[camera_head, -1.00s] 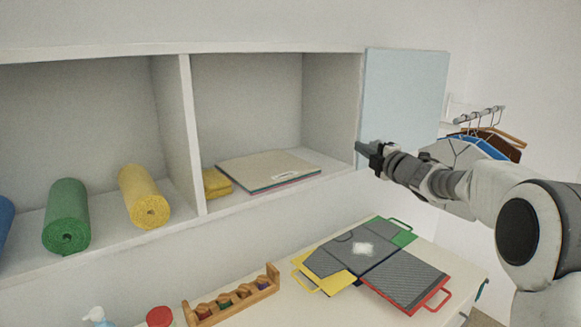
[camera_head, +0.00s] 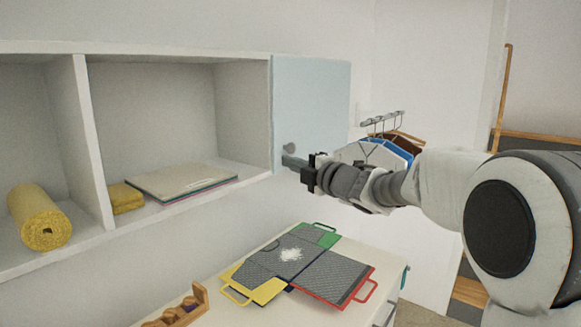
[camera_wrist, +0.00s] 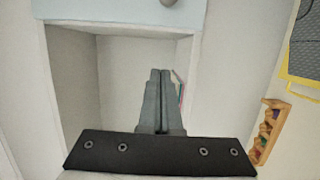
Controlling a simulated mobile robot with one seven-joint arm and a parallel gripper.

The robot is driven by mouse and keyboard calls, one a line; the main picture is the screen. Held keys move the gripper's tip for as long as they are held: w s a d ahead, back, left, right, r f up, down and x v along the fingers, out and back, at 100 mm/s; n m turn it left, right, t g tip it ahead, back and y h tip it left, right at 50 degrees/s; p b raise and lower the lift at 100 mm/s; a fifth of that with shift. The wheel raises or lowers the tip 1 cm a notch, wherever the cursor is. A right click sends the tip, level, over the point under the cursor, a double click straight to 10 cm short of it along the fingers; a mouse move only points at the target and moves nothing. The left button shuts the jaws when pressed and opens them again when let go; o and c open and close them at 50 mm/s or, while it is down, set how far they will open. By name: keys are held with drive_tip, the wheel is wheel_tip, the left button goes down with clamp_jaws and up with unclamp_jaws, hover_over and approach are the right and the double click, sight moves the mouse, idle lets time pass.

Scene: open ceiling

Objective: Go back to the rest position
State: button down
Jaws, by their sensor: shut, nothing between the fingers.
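My gripper (camera_head: 291,162) is shut and empty.
Below, a counter (camera_head: 225,310) bears cutting boards (camera_head: 300,262) and a wooden rack (camera_head: 180,312). Hangers (camera_head: 385,150) hang behind my arm.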

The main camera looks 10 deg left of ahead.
drive_tip(key=s+d+m+t+h, duration=0.1)
drive_tip(key=s+d+m+h, duration=0.6)
drive_tip(key=d, duration=0.4)
drive_tip(key=s+d+m+t+h, duration=0.1)
drive_tip(key=s+d+m+h, duration=0.4)
drive_tip(key=d+m, duration=0.5)
drive_tip(key=s+d+f+m+g, duration=0.1)
drive_tip(key=s+f+m+g, duration=0.1)
drive_tip(key=s+f, duration=0.3)
drive_tip(key=s+d+f+m+g+h, duration=0.1)
drive_tip(key=s+f+m, duration=0.4)
drive_tip(key=s, duration=0.8)
drive_tip(key=s+d+f+m+g, duration=0.3)
drive_tip(key=s+f+g, duration=0.2)
drive_tip(key=s, duration=0.4)
drive_tip(key=shift+s+d+f+m, duration=0.15)
drive_tip(key=shift+d+f+m, duration=0.05)
drive_tip(key=shift+m, duration=0.1)
drive_tip(key=shift+a, duration=0.2)
